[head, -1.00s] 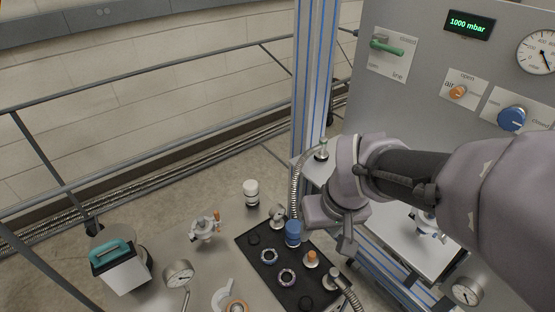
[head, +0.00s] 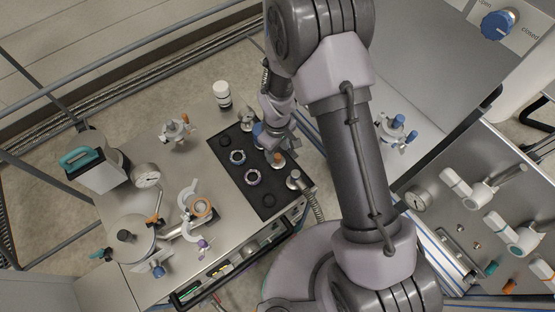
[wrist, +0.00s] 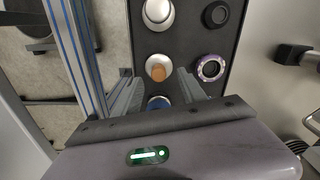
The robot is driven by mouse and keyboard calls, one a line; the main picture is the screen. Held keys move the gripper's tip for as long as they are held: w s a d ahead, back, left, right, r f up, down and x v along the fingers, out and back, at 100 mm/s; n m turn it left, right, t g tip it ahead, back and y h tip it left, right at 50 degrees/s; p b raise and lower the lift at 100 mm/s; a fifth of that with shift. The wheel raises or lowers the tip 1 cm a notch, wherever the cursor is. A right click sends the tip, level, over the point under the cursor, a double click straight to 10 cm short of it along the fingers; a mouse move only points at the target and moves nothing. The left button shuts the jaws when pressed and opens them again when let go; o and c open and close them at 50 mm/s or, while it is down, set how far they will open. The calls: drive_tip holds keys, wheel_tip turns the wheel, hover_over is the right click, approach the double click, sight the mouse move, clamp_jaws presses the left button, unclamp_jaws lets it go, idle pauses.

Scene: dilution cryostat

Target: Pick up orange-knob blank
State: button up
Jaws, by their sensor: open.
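The orange-knob blank (head: 278,160) stands on the black mat (head: 222,168) on the steel table. In the wrist view, its orange knob on a pale round base (wrist: 158,68) lies just ahead of the fingertips, roughly centred between them. My gripper (wrist: 158,84) is open and empty, with one finger on each side of the picture's middle. A blue-knob piece (wrist: 158,102) shows between the fingers, nearer the palm and partly hidden by it. In the head view, my gripper (head: 280,140) hangs close above the mat by the orange knob; its fingers are hard to make out.
A purple-rimmed ring (wrist: 210,68) lies right of the orange knob in the wrist view. Gauge and clamp parts fill the table's left.

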sight(278, 156)
wheel_tip(278, 156, down, 4)
drive_tip(key=shift+w+d+f+b, duration=0.1)
drive_tip(key=shift+f+b, duration=0.1)
drive_tip(key=shift+b, duration=0.25)
drive_tip(key=shift+r, duration=0.1)
clamp_jaws()
